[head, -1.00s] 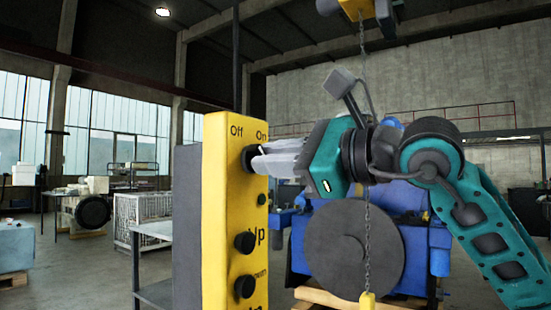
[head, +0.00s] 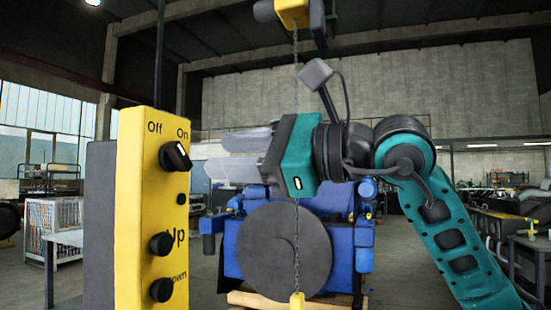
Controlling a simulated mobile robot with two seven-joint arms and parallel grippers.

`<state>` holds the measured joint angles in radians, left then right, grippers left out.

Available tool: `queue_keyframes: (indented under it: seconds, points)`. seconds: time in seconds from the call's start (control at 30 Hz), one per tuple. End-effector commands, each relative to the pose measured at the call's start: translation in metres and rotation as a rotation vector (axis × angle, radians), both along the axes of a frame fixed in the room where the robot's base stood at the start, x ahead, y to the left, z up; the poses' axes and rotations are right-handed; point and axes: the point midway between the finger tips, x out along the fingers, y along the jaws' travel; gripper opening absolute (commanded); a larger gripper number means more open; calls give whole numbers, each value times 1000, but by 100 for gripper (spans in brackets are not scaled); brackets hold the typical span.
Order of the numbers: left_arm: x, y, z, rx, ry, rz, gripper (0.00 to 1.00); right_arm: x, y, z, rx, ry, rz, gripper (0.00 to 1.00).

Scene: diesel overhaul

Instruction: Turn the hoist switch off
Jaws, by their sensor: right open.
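The yellow hoist control box (head: 138,215) stands at the left of the head view, with a grey side. Its black rotary hoist switch (head: 173,156) sits near the top, below the words "Off" and "On". A white mark shows on the switch, but I cannot tell surely which word it points to. My right gripper (head: 214,158) is open and empty, with two pale fingers spread apart. Its fingertips point left towards the switch, with a clear gap between them and the box. My left gripper is not in view.
Black "Up" (head: 161,244) and "Down" (head: 162,290) buttons sit lower on the box. A blue engine (head: 340,230) with a large grey disc (head: 283,252) stands behind my right arm. A hoist chain (head: 297,215) hangs in front of the disc, with a yellow end piece (head: 297,300).

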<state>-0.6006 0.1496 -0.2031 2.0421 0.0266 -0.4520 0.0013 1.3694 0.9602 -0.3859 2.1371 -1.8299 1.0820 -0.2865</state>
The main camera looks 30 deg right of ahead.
Motion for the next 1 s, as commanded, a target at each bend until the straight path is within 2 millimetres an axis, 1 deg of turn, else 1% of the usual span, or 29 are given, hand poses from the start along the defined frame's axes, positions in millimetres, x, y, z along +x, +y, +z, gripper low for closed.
queue_keyframes:
  seconds: [0.03, 0.2, 0.4, 0.53, 1.0]
  points:
    - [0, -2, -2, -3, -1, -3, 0, -9, -9, -2, -2, -1, -6, 43]
    - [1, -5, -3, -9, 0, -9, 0, -34, -28, -2, -1, 0, -5, 43]
    - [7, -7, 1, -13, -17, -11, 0, -50, -39, -1, -1, 0, -1, 43]
    - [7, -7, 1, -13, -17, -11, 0, -53, -41, 0, -1, -1, 0, 43]
    - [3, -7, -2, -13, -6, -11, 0, -52, -40, 0, 2, 1, 4, 43]
